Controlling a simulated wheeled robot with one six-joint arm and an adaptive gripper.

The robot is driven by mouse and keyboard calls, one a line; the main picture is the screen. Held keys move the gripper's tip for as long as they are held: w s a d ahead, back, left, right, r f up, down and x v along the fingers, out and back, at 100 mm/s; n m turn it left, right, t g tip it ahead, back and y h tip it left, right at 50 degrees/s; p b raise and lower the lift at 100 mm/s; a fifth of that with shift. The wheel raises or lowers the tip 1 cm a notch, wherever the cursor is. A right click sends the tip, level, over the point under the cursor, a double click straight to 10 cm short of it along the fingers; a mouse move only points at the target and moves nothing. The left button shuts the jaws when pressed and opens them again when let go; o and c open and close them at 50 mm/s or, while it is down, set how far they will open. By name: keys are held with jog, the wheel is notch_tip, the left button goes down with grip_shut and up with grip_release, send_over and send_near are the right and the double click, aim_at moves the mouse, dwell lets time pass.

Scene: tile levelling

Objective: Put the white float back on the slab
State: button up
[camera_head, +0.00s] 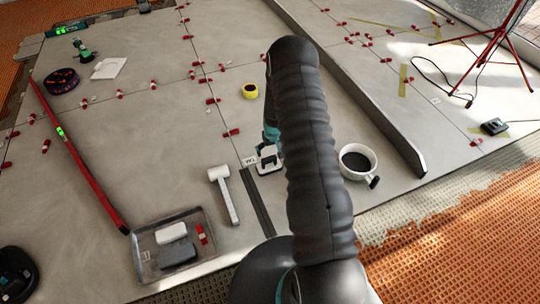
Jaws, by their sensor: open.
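A white block with rounded edges (172,232) lies in a shallow metal tray (146,272) at the lower left; it looks like the white float, though its shape is too small to be sure. The grey concrete slab (150,130) spreads across most of the view. My gripper (269,168) is open, low over the slab near the middle and well to the right of the tray. My dark sleeved arm hides part of the wrist and the slab behind it. I cannot see anything held between the fingers.
A grey block (178,256) and red clips (202,234) share the tray. A long red level (75,150) lies left. Slab between mallet and level is mostly clear.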

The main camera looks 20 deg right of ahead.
jog(key=s+a+r+t, duration=0.1)
jog(key=s+a+r, duration=0.2)
jog(key=r, duration=0.9)
jog(key=s+a+r, duration=0.2)
jog(key=r, duration=0.9)
jog(key=s+a+r+t, duration=0.1)
jog(key=s+a+r, duration=0.2)
jog(key=r, duration=0.9)
jog(key=s+a+r, duration=0.3)
jog(key=s+r, duration=0.8)
jog(key=s, duration=0.1)
jog(key=s+a+r+t, duration=0.1)
jog(key=s, duration=0.6)
jog(key=s+a+r, duration=0.1)
jog(key=s+r, duration=0.1)
jog(key=s, duration=0.6)
jog(key=shift+a+t, duration=0.3)
jog(key=shift+t, duration=0.1)
jog(key=shift+s, duration=0.1)
